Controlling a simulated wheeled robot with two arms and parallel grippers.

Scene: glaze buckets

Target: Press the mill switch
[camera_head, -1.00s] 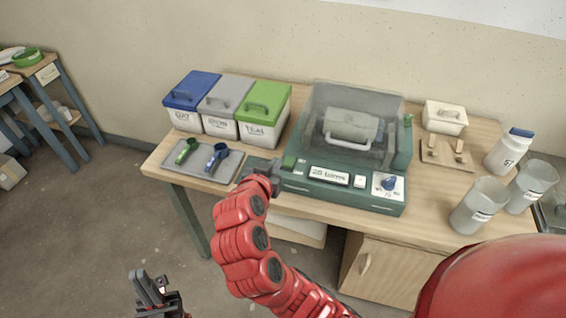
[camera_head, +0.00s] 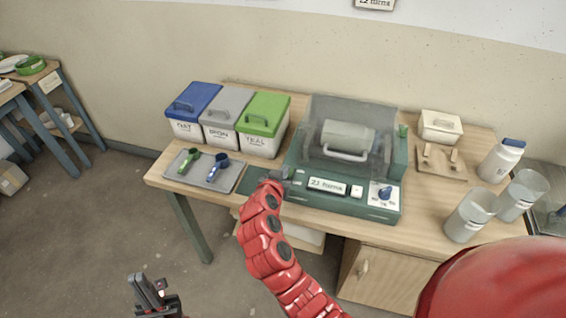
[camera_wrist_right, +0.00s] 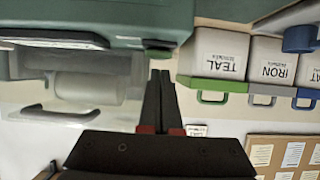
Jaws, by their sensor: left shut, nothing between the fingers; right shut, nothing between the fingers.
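The green mill (camera_head: 345,203) stands on the wooden table, with a jar (camera_head: 347,138) under its clear cover. My right gripper (camera_head: 280,174) is shut and empty at the mill's front left corner. In the right wrist view its fingertips (camera_wrist_right: 160,72) point at a round green button (camera_wrist_right: 157,50) on the mill; whether they touch it I cannot tell. My left gripper (camera_head: 155,288) is shut and empty, low and away from the table.
Blue, grey and green lidded bins (camera_head: 228,118) stand at the back left, with a scoop tray (camera_head: 203,168) before them. Clear beakers (camera_head: 468,217), a white bottle (camera_head: 501,160) and a small white box (camera_head: 440,127) stand right of the mill.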

